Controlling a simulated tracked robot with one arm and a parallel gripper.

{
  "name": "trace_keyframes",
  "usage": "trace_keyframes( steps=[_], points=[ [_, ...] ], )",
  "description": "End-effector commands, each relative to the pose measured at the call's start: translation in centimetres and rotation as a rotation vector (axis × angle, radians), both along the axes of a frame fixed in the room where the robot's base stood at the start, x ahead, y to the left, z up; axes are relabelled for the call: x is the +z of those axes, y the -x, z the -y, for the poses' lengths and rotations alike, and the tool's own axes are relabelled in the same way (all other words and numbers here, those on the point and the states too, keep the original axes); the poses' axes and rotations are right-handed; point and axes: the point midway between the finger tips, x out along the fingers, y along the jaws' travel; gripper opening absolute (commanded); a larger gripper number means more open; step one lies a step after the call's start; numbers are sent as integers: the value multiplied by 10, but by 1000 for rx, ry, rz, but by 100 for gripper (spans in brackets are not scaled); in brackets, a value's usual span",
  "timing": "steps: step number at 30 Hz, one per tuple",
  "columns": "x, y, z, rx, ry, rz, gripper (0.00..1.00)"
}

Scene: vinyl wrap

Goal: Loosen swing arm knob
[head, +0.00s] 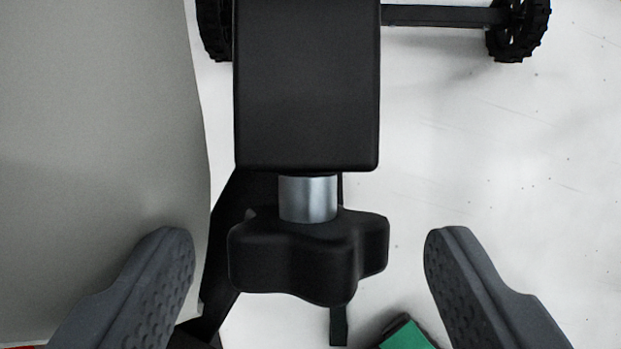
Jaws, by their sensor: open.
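The swing arm knob (305,255) is black with rounded lobes and sits in the lower middle of the head view. A short silver shaft (308,198) joins it to a black block (307,85) above. My gripper (309,250) is open, with one grey finger on each side of the knob. Neither finger touches the knob; there is a gap on both sides, and the two gaps look similar in width.
A large grey panel (95,130) fills the left side, behind the left finger. Black wheels (518,30) on a dark bar (440,15) stand at the top. A green piece (408,337) shows at the bottom. The white floor (500,160) at right is clear.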

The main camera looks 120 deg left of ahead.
Motion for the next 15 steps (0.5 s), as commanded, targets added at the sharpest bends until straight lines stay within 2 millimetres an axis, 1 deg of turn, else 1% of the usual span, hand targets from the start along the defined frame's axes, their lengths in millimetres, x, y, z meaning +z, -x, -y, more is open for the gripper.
trace_keyframes(
  steps=[1, 6, 15],
  points=[
    [-6, -2, 2, -2, 0, 1, 65],
    [-14, -6, 4, -1, 1, 3, 65],
    [-17, -7, 5, 0, 0, 3, 65]
  ],
)
